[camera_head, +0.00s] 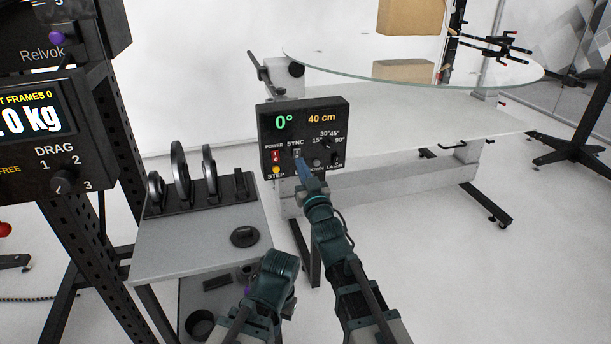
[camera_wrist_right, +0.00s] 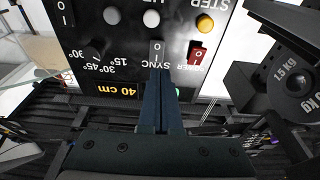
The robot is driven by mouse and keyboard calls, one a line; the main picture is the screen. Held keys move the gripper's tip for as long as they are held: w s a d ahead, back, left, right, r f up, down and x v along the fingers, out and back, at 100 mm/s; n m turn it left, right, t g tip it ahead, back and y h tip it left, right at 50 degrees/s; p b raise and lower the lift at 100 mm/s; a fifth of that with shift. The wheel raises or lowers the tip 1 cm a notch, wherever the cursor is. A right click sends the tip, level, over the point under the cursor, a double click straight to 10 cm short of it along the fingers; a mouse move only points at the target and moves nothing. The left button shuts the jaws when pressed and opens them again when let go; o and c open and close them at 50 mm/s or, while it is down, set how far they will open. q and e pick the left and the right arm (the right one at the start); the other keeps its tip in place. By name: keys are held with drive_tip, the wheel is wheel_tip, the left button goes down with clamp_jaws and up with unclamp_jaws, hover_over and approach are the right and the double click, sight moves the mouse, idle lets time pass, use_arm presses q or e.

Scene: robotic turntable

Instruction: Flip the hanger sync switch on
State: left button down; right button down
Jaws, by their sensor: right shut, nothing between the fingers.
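The dark control panel (camera_head: 262,125) hangs at the front of the glass-topped turntable and reads 0° and 40 cm. Its small grey SYNC switch (camera_head: 297,153) sits beside the red POWER switch (camera_head: 275,156). In the right wrist view the panel is upside down, with the SYNC switch (camera_wrist_right: 156,50) just beyond my fingertips. The right gripper's fingers (camera_wrist_right: 161,78) partly cover the panel. Part of my left arm shows low in the head view, without visible fingers.
A grey cart (camera_head: 190,245) with a rack of black weight discs (camera_head: 181,172) stands left of the panel. A scale display (camera_head: 35,120) is at the far left. The yellow STEP button (camera_head: 276,170) and a rotary knob (camera_head: 325,143) are close to the switch.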

sight(293, 146)
use_arm(q)
drive_tip(key=shift+w+a+r, duration=0.2)
drive_tip(key=shift+w+r, duration=0.1)
drive_tip(key=shift+r, duration=0.1)
use_arm(e)
drive_tip(key=shift+x, duration=1.85)
